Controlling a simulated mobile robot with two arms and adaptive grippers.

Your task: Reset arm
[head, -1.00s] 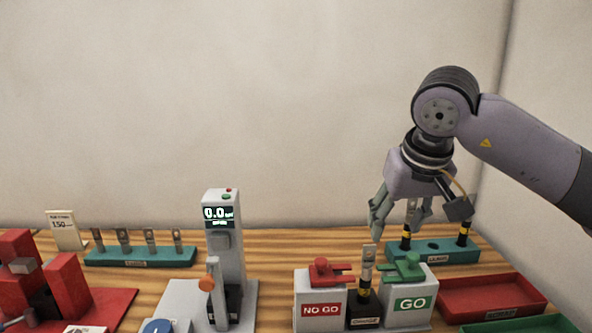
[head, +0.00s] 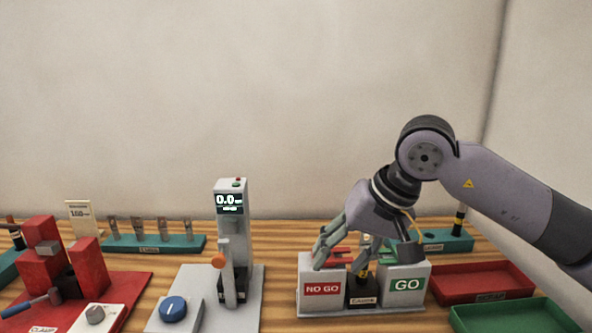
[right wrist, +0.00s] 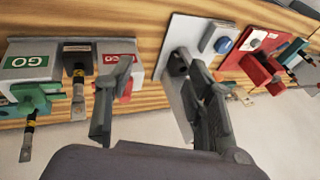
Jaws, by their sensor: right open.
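My right gripper (head: 345,255) is open, with nothing between its fingers. In the head view it hangs over the NO GO / GO gauge stand, in front of the red NO GO lever. In the right wrist view the two fingers (right wrist: 160,105) are spread apart. The gauge stand has a NO GO block (head: 322,289), a GO block (head: 407,285) and a dark middle holder (head: 362,291). A part with a black and yellow band stands in that holder, partly hidden by the gripper in the head view. My left gripper is not in view.
A grey press with a display (head: 230,204) stands left of the gauge stand. A red clamp fixture (head: 87,265) is at far left. Teal racks (head: 180,244) stand at the back. A red tray (head: 470,282) and a green tray (head: 510,318) are at right.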

